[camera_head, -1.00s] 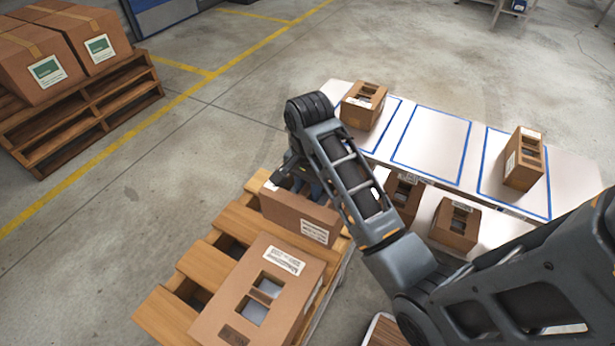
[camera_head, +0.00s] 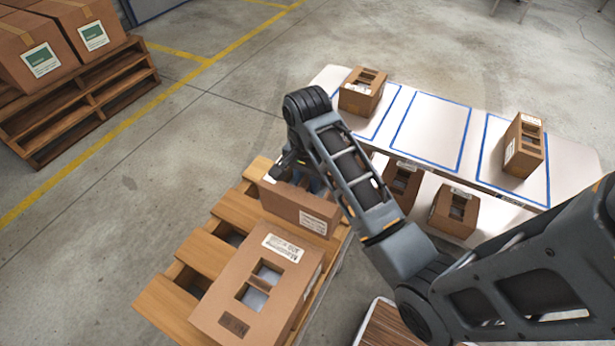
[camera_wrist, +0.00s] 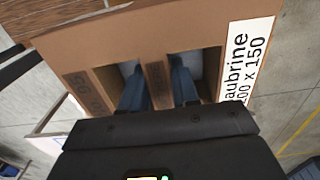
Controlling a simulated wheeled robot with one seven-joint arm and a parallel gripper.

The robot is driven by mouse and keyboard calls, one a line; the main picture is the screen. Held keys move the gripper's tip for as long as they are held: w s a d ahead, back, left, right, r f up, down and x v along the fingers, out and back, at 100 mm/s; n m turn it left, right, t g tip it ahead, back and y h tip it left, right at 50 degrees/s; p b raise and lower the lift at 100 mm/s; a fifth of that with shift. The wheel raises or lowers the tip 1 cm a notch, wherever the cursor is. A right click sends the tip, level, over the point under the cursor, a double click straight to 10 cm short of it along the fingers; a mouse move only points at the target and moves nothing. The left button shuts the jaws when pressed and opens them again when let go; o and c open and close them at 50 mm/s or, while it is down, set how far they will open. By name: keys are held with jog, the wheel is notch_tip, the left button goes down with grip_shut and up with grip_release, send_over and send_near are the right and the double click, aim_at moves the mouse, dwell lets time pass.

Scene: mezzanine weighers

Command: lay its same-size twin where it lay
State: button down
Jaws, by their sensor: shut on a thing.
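My gripper (camera_head: 303,180) is shut on a brown carton (camera_head: 298,211) at the far end of the near wooden pallet (camera_head: 180,305). In the wrist view my fingers (camera_wrist: 158,88) reach into two openings in the carton's top, around the strip between them. Its white label (camera_wrist: 248,65) reads partly "aubrine" and "00 x 150". Whether the carton rests on the pallet or hangs just above it, I cannot tell. A larger-topped carton (camera_head: 225,290) lies nearer on the pallet. The white table (camera_head: 480,130) has three blue outlines; a carton (camera_head: 361,92) stands in the left, another (camera_head: 525,147) in the right.
The middle outline (camera_head: 431,130) is empty. Two more cartons, one left (camera_head: 402,183) and one right (camera_head: 454,212), stand on a lower shelf under the table. A pallet (camera_head: 85,105) with big labelled boxes (camera_head: 35,55) stands far left. The floor between is clear.

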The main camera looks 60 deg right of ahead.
jog(key=shift+f, duration=0.3)
jog(key=shift+f, duration=0.15)
notch_tip(320, 180, down, 11)
jog(key=b, duration=0.5)
dwell(1.2)
jog(key=shift+f, duration=0.35)
dwell(0.4)
jog(key=c, duration=0.8)
grip_release()
